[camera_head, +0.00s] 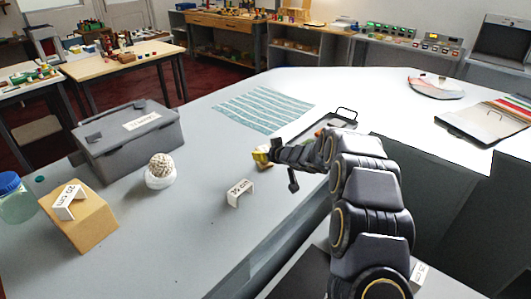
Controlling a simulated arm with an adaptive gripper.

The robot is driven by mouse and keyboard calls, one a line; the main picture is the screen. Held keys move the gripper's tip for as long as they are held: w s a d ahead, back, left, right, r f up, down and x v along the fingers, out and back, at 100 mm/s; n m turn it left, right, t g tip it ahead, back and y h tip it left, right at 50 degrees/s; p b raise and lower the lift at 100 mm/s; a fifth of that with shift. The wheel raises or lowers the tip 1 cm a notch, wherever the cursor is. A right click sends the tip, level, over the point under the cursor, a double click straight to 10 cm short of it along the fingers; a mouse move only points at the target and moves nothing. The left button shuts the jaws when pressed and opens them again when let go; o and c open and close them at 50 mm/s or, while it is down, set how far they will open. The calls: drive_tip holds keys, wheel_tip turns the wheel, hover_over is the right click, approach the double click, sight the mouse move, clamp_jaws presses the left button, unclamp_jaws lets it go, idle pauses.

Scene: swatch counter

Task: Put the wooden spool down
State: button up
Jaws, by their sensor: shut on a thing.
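The wooden spool (261,156) shows as a small yellow-tan piece at the end of my gripper, near the middle of the counter (205,240). My gripper (266,157) reaches in from the right and is shut on the spool. The gripper and wrist hide much of the spool. I cannot tell whether the spool touches the counter or hangs a little above it.
A white folded label (240,193) stands just below the spool. A twine ball (161,166) on a white base, a grey lidded box (125,137), a tan block (80,222) and a blue-lidded jar (13,200) stand left. A striped cloth (264,108) lies behind.

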drive_tip(key=shift+f, duration=0.1)
drive_tip(key=shift+f, duration=0.15)
drive_tip(key=o, duration=1)
drive_tip(key=shift+o, duration=0.2)
